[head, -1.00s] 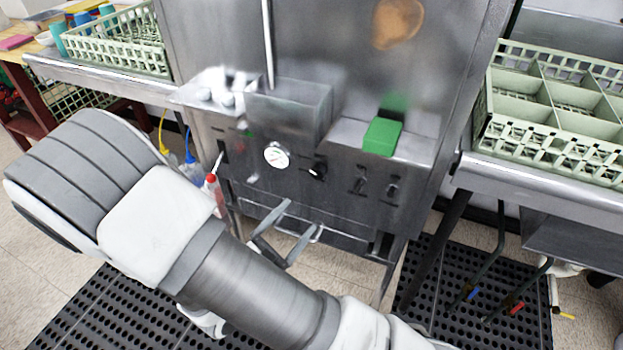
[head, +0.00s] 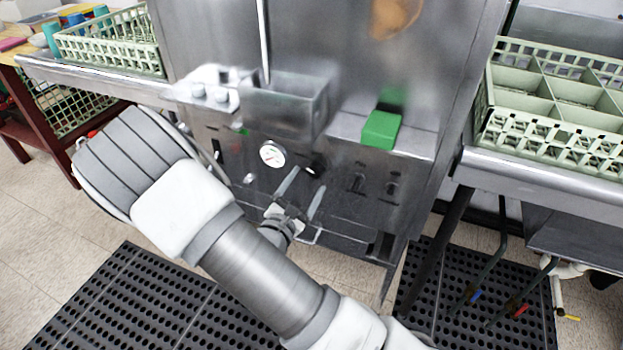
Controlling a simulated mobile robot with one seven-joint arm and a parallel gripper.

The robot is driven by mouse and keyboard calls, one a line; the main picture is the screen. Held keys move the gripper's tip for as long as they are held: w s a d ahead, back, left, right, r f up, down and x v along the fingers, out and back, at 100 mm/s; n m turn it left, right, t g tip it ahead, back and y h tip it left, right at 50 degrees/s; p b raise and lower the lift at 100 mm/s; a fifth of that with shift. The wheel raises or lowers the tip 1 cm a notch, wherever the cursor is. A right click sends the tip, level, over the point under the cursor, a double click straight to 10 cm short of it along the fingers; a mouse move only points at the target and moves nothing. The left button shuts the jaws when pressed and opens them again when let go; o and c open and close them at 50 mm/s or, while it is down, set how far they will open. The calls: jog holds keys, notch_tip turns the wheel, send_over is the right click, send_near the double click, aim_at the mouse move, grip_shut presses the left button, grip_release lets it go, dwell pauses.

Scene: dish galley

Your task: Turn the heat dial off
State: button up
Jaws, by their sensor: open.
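The steel machine's front panel carries a small black knob (head: 313,166), just right of a round white gauge (head: 271,154); it looks like the heat dial. Its label and pointer are too small to read. My gripper (head: 307,181) is open and empty in front of the panel. Its two fingers point up at the panel, with their tips just below the knob, one to its lower left and one to its lower right. I cannot tell whether either finger touches it.
More switches (head: 374,184) sit right of the knob. A green block (head: 381,130) rests on the panel's ledge. A pale green dish rack (head: 560,130) stands on the right counter, another rack (head: 110,45) on the left. Black perforated mats (head: 130,305) cover part of the floor.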

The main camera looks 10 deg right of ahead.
aim_at(313, 173)
jog(key=shift+x, duration=1.8)
grip_shut()
